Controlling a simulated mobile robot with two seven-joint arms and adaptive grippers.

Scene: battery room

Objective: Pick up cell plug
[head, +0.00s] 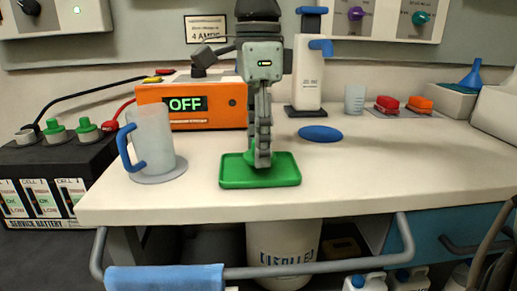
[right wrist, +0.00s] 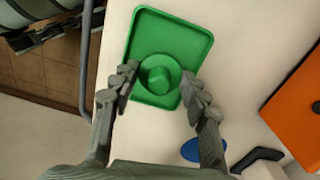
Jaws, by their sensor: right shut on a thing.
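A green cell plug (right wrist: 158,77) with a round flange and a raised knob is at the green tray (right wrist: 150,22) in the right wrist view. The tray also shows on the bench in the head view (head: 235,182). My right gripper (head: 263,160) points straight down over the tray, its fingers shut on the plug from both sides; in the right wrist view the fingers (right wrist: 160,82) flank the flange. In the head view the fingers mostly hide the plug. I cannot tell whether it touches the tray. My left gripper is not in view.
A clear jug (head: 152,145) with a blue handle stands left of the tray. Behind are an orange box (head: 195,112) reading OFF, a white bottle (head: 308,75) and a blue oval lid (head: 320,133). A service battery (head: 60,170) with green plugs is at the left.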

